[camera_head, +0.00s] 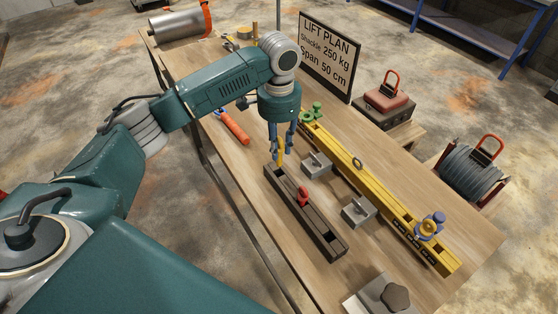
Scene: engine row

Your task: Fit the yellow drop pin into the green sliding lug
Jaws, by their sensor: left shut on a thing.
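My left gripper (281,148) points down from its arm and is shut on the yellow drop pin (278,155). The pin is upright, at the far end of a dark slotted rack (321,229); I cannot tell whether it touches the rack. The green sliding lug (308,117) sits at the far end of the long yellow beam (373,182), behind and to the right of the gripper. Its hole is too small to make out. My right gripper is not in view.
A red piece (303,196) stands in the dark rack. Two grey blocks (316,165) (359,211) lie between rack and beam. A blue lug (431,226) sits at the beam's near end. An orange-handled tool (233,127) lies left. A lift plan sign (328,54) stands behind.

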